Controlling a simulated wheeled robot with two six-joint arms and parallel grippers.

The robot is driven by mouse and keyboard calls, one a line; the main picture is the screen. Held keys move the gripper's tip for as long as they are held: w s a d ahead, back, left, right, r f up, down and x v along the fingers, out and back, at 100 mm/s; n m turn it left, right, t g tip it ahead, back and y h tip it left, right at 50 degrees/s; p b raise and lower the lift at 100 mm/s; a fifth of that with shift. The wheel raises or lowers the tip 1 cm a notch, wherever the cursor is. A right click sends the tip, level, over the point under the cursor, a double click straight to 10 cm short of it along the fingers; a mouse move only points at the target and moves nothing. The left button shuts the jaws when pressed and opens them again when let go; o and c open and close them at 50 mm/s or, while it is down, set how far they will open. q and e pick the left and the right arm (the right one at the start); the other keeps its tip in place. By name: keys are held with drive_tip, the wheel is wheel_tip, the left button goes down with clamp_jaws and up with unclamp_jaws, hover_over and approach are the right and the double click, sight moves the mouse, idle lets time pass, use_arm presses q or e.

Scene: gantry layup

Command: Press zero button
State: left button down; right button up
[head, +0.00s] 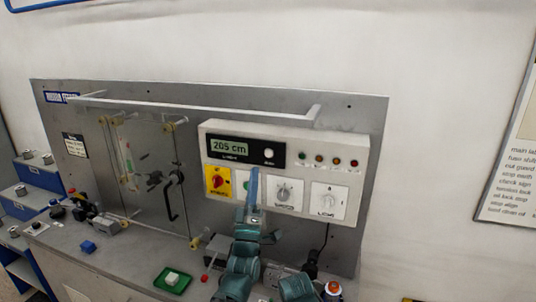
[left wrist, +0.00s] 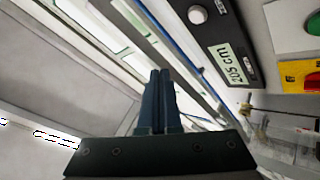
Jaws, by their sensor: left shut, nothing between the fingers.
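The control box (head: 213,134) is mounted on the grey back panel. Its black display strip (head: 243,151) reads "205 cm", and a round white button (head: 268,152) sits at the strip's right end. In the left wrist view the white button (left wrist: 197,14) shows at the top, beside the display (left wrist: 230,65). My left gripper (head: 254,172) is shut and empty, with its blue fingers pointing up in front of the box, just below and left of the white button. In the left wrist view its fingertips (left wrist: 160,74) are together, apart from the button. My right gripper is not clearly seen.
The box also carries a red-and-yellow switch (head: 217,181), a grey knob (head: 284,192), a white dial (head: 328,201) and several small lamps. A clear door with a black handle (head: 173,195) is at left. A green tray (head: 172,280) lies on the bench.

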idle(0.4)
use_arm(q)
drive_tip(key=shift+w+d, duration=0.4)
drive_tip(key=shift+w, duration=1)
drive_tip(key=shift+w+d, duration=0.4)
drive_tip(key=shift+w, duration=1)
drive_tip(key=shift+w+d, duration=0.4)
drive_tip(key=shift+w, duration=1)
drive_tip(key=shift+w, duration=0.1)
drive_tip(key=shift+w+d, duration=0.15)
drive_tip(key=shift+w, duration=0.15)
drive_tip(key=shift+w+d, duration=0.1)
drive_tip(key=shift+w, duration=0.35)
drive_tip(key=shift+s+a, duration=0.2)
drive_tip(key=shift+s, duration=0.65)
drive_tip(key=shift+s+a, duration=0.25)
drive_tip(key=shift+s, duration=0.55)
drive_tip(key=shift+s+a, duration=0.2)
drive_tip(key=shift+s, duration=0.6)
drive_tip(key=shift+s+a, duration=0.25)
drive_tip(key=shift+s, duration=0.55)
